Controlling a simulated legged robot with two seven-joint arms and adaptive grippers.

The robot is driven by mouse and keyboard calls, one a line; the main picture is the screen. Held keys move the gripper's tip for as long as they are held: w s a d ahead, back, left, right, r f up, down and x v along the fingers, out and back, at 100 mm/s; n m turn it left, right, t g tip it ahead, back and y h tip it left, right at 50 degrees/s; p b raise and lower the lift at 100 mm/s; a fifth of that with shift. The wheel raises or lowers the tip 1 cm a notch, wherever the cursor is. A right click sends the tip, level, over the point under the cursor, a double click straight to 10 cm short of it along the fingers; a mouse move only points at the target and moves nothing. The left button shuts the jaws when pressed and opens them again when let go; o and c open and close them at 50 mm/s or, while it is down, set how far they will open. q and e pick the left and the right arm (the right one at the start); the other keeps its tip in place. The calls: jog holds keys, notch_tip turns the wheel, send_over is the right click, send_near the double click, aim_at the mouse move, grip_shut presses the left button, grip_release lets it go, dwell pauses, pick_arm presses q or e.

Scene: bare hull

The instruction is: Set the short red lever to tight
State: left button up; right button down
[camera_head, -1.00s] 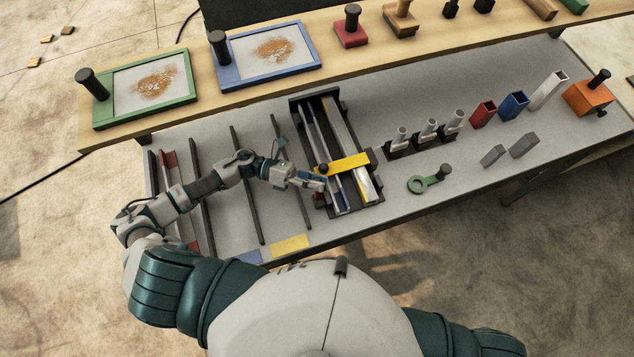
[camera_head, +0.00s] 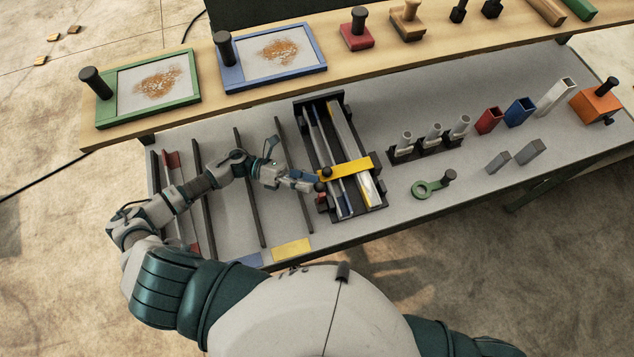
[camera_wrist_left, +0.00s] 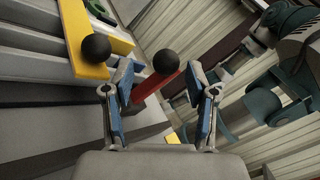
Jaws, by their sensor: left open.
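The short red lever (camera_wrist_left: 156,84) with a black ball end shows in the left wrist view, between the two fingers of my left gripper (camera_wrist_left: 160,104). The fingers are open, with a gap on both sides of the lever. In the head view my left gripper (camera_head: 312,184) is at the left edge of the black clamp fixture (camera_head: 298,112); the lever is mostly hidden there. A yellow bar (camera_head: 346,168) with its own black ball knob (camera_wrist_left: 95,47) lies across the fixture, beside the lever. My right gripper is not in view.
Dark divider rails (camera_head: 250,190) stand on the grey bench left of the fixture. Framed trays (camera_head: 270,52) sit on the wooden shelf behind.

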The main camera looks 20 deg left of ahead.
pick_arm(q)
jog(key=a, duration=0.9)
jog(key=shift+w+f, duration=0.15)
jog(key=shift+f, duration=0.2)
jog(key=shift+d, duration=0.15)
